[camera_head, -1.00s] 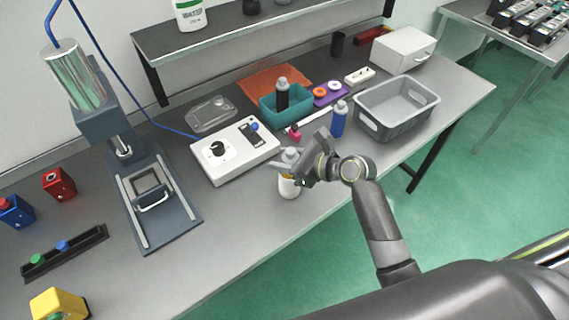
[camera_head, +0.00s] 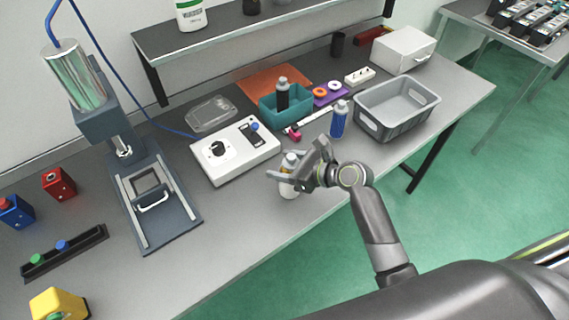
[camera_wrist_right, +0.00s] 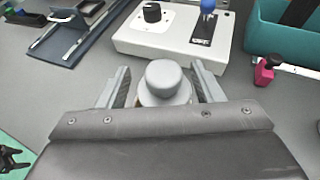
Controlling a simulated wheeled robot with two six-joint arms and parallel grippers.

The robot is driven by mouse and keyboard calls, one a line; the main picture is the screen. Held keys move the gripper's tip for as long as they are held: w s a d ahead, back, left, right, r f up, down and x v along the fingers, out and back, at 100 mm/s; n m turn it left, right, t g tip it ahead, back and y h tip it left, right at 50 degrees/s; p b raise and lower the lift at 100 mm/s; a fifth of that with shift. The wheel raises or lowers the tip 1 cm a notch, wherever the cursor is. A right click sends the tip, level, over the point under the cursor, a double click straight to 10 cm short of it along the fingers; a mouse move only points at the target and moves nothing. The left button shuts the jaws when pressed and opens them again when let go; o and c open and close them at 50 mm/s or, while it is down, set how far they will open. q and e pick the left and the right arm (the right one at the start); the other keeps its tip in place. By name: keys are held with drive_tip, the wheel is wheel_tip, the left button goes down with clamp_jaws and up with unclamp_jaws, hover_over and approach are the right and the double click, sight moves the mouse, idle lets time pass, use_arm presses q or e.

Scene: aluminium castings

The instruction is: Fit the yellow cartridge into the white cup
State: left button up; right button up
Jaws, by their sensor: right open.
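The yellow cartridge shows its grey cap (camera_head: 291,160) in the head view, upright above the white cup (camera_head: 289,190) near the table's front edge. In the wrist view the round grey cap (camera_wrist_right: 165,78) is in the middle, with a thin yellowish strip and pale rim below it. How deep the cartridge sits in the cup is hidden by the cap and my fingers. My right gripper (camera_head: 287,178) is open, with one finger on each side of the cartridge and cup. In the wrist view its fingers (camera_wrist_right: 160,90) flank the cap with small gaps. My left gripper is not seen.
A white control box (camera_head: 235,150) lies just behind the cup. A blue bottle (camera_head: 339,120), a teal bin (camera_head: 270,115) and a grey crate (camera_head: 372,112) stand to the right. A press (camera_head: 170,215) stands left. The table between press and cup is clear.

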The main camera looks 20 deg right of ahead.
drive_tip(key=v, duration=1.2)
drive_tip(key=shift+b, duration=0.45)
